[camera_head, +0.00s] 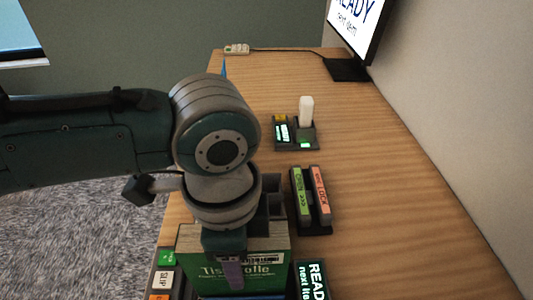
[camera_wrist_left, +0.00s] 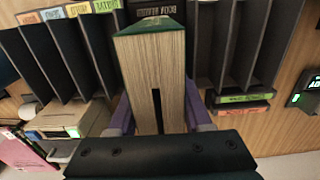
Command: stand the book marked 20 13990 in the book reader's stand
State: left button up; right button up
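A thick green book (camera_head: 195,262) with white title lettering and a barcode sticker is upright at the bottom centre of the head view. The sticker's number is too small to read. My left gripper (camera_head: 233,272) is shut on this book, with one purple finger against its cover. In the left wrist view the book's page edges (camera_wrist_left: 138,62) show between both purple fingers. A dark block lettered BOOK READER (camera_wrist_left: 157,10) shows just behind the book there. The book hides most of the stand, so I cannot tell whether it rests in it. My right gripper is not in view.
A small READY screen (camera_head: 312,280) stands right of the book. A rack with green and orange LOCK labels (camera_head: 311,222) is beyond it. Dark upright dividers (camera_wrist_left: 40,60) flank the book in the left wrist view. The wooden table (camera_head: 400,215) is clear on the right.

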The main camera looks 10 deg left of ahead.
pick_arm(q)
jog(key=o, duration=0.5)
notch_tip(320, 180, up, 10)
jog(key=shift+p, duration=0.9)
